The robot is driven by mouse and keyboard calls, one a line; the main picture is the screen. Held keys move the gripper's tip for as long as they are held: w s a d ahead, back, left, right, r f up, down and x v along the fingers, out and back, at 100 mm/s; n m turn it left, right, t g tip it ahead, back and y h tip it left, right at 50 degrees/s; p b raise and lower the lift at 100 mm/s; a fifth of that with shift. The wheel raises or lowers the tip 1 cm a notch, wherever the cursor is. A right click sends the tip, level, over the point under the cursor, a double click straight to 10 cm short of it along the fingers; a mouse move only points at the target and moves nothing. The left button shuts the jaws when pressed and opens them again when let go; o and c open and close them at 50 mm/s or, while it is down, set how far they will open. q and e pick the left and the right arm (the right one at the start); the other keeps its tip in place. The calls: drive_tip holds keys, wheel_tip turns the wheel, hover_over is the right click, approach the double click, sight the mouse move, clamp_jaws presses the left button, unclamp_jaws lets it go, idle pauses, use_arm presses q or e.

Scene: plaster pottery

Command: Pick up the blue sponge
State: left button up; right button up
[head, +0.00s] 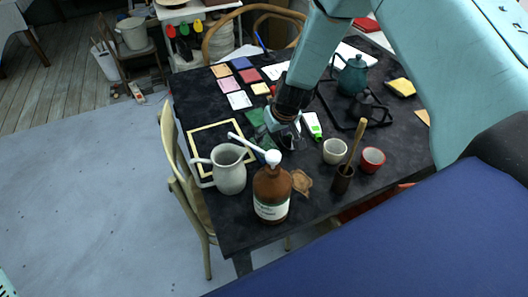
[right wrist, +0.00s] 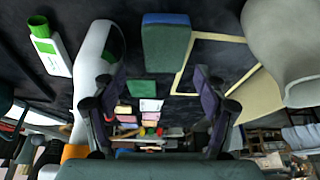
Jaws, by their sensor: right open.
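The sponge (right wrist: 167,42) is a block with a blue face and a green side in the right wrist view, lying on the dark table beyond my fingertips. In the head view a green block (head: 255,117) shows just left of my right gripper (head: 288,138) and looks like the same sponge. My right gripper also shows in the right wrist view (right wrist: 159,85), with its two fingers spread and nothing between them. The sponge is ahead of the gap, apart from the fingers.
A grey pitcher (head: 229,168) and a brown pump bottle (head: 271,193) stand near the gripper. A wooden frame (head: 203,128) lies left. A white-green bottle (head: 312,125), a white cup (head: 334,151) and a red cup (head: 372,159) are right. A teal teapot (head: 353,75) stands behind.

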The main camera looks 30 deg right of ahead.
sight(265, 146)
drive_tip(key=shift+w+a+f+b, duration=0.35)
drive_tip(key=shift+a+f, duration=0.2)
drive_tip(key=shift+a, duration=0.1)
drive_tip(key=f, duration=0.1)
drive_tip(key=f+b, duration=0.1)
drive_tip(key=d+f+b, duration=0.1)
drive_tip(key=shift+w+d+f, duration=0.1)
drive_tip(key=shift+w+f, duration=0.2)
drive_tip(key=shift+w, duration=0.1)
drive_tip(key=shift+w+a+f+b, duration=0.2)
drive_tip(key=shift+w+a+f, duration=0.05)
drive_tip(key=shift+f, duration=0.2)
drive_tip(key=shift+w+a+f+b, duration=0.2)
drive_tip(key=shift+f, duration=0.25)
drive_tip(key=shift+w+a+f, duration=0.15)
drive_tip(key=shift+w+f, duration=0.1)
drive_tip(key=shift+f, duration=0.1)
drive_tip(key=shift+d, duration=0.2)
drive_tip(key=shift+s+d, duration=0.1)
drive_tip(key=shift+d, duration=0.1)
drive_tip(key=shift+c, duration=0.5)
drive_tip(key=shift+a, duration=0.35)
drive_tip(key=c, duration=0.4)
use_arm(q)
wheel_tip(265, 146, down, 4)
drive_tip(key=shift+a, duration=0.15)
use_arm(e)
drive_tip(key=shift+d, duration=0.15)
